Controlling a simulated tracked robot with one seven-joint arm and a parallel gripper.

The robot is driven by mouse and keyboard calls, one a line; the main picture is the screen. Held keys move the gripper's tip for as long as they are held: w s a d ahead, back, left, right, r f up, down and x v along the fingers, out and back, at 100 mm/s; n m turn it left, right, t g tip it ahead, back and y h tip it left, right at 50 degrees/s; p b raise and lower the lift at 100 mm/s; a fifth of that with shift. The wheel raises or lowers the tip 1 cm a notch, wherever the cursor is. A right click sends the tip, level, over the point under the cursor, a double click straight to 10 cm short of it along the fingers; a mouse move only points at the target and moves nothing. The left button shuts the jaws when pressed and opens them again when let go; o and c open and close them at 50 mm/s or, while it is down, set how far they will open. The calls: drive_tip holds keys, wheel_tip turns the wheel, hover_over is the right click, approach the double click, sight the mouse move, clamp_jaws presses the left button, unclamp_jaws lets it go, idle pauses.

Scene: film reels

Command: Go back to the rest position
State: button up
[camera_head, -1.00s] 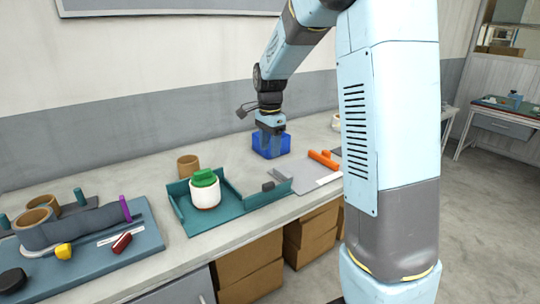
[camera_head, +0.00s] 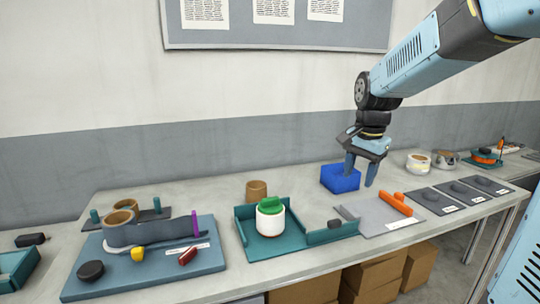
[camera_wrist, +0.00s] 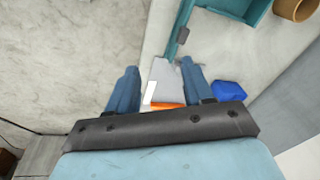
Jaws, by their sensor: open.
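My gripper (camera_head: 360,172) is open and empty. In the head view it hangs above the bench, at the blue box (camera_head: 340,178) and behind the grey plate with the orange piece. In the wrist view the two blue fingers (camera_wrist: 158,92) stand wide apart, with the grey plate (camera_wrist: 168,74) and the orange piece (camera_wrist: 168,106) showing between and beyond them. The blue box also shows in the wrist view (camera_wrist: 230,90), to the right of the right finger.
A teal tray (camera_head: 262,249) holds a white roll with a green top (camera_head: 270,217). A blue board (camera_head: 205,262) with tape rolls lies at left. Dark pads (camera_head: 437,202) and several small items are at right. A brown roll (camera_head: 256,190) stands behind the tray.

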drive_tip(key=s+r+n+t, duration=0.2)
drive_tip(key=s+n, duration=0.7)
drive_tip(key=s, duration=1)
drive_tip(key=shift+s+d+t, duration=0.25)
drive_tip(key=shift+s+t, duration=0.1)
drive_tip(key=shift+t, duration=0.45)
